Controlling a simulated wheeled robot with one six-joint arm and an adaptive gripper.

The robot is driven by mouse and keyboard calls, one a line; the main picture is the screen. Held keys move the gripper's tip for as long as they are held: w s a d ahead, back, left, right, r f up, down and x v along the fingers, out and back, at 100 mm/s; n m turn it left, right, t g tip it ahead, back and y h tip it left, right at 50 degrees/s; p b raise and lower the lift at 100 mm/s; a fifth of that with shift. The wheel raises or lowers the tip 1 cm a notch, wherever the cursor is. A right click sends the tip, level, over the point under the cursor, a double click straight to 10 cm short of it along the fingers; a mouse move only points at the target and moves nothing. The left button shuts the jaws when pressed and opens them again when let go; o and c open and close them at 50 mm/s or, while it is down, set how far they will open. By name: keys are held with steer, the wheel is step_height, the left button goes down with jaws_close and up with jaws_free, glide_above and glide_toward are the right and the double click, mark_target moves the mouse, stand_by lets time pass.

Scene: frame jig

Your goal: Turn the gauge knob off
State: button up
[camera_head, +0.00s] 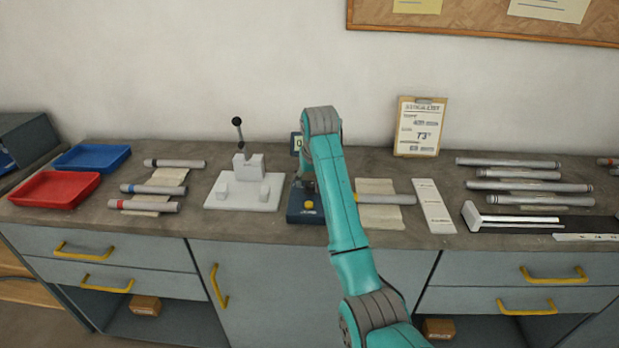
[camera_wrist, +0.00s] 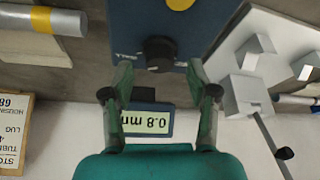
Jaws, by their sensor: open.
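The gauge (camera_head: 304,216) is a dark blue box on the bench, partly hidden behind my arm in the head view. It has a yellow button (camera_head: 309,205). In the wrist view the blue gauge face (camera_wrist: 205,15) shows a black round knob (camera_wrist: 159,54) and part of the yellow button (camera_wrist: 180,3). The gauge display (camera_wrist: 146,121) reads 0.8 mm, upside down in this view. My gripper (camera_wrist: 160,70) is open, with one fingertip on each side of the knob. I cannot tell whether the fingers touch it.
A white clamp jig (camera_head: 243,190) with a black-knobbed lever stands left of the gauge. A tube on a cloth (camera_head: 380,215) lies to the right. Red (camera_head: 55,203) and blue (camera_head: 90,148) trays are at far left. A clipboard (camera_head: 420,126) leans on the wall.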

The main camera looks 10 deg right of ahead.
steer(key=shift+x, duration=0.85)
jaws_close()
